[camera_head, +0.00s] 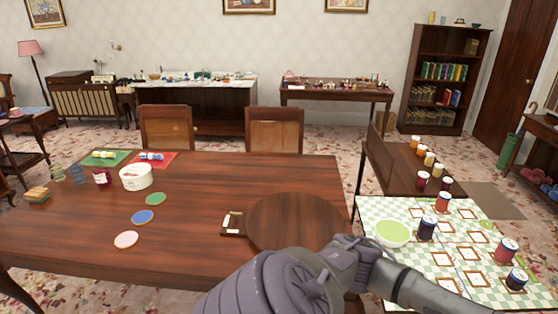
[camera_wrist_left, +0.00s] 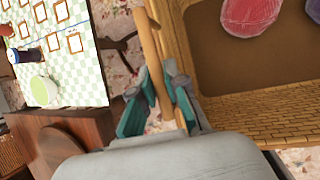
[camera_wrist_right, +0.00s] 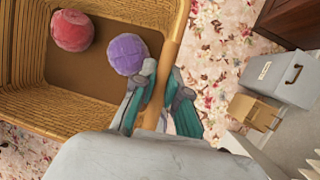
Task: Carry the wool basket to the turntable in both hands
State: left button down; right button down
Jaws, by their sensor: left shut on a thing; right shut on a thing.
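The wool basket is wicker with a light wooden bar along its edges. It shows in the left wrist view (camera_wrist_left: 255,118) and the right wrist view (camera_wrist_right: 75,105). A red wool ball (camera_wrist_right: 72,31) and a purple wool ball (camera_wrist_right: 125,53) lie inside it. My left gripper (camera_wrist_left: 155,95) is shut on the bar at one side, and my right gripper (camera_wrist_right: 158,95) is shut on the bar at the other. The basket and both grippers are out of the head view. The turntable (camera_head: 292,222) is a round dark wooden disc on the brown table, partly hidden by my arm.
The brown table (camera_head: 190,200) carries a white tub (camera_head: 136,177), coloured discs and a small box (camera_head: 232,223) beside the turntable. A checked table (camera_head: 410,262) with a green bowl (camera_head: 393,233) and jars stands at right. Two chairs stand behind. Bins (camera_wrist_right: 275,80) are on the floor.

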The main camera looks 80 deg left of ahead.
aim_at(295, 221)
jog(key=u, duration=1.4)
jog(key=i+j+u, duration=0.15)
jog(key=u, duration=0.2)
jog(key=i+j+u, duration=0.2)
jog(key=u, duration=0.15)
jog(key=i+j, duration=0.3)
jog(key=i, duration=0.2)
jog(key=i+j, duration=0.3)
jog(key=i, duration=0.2)
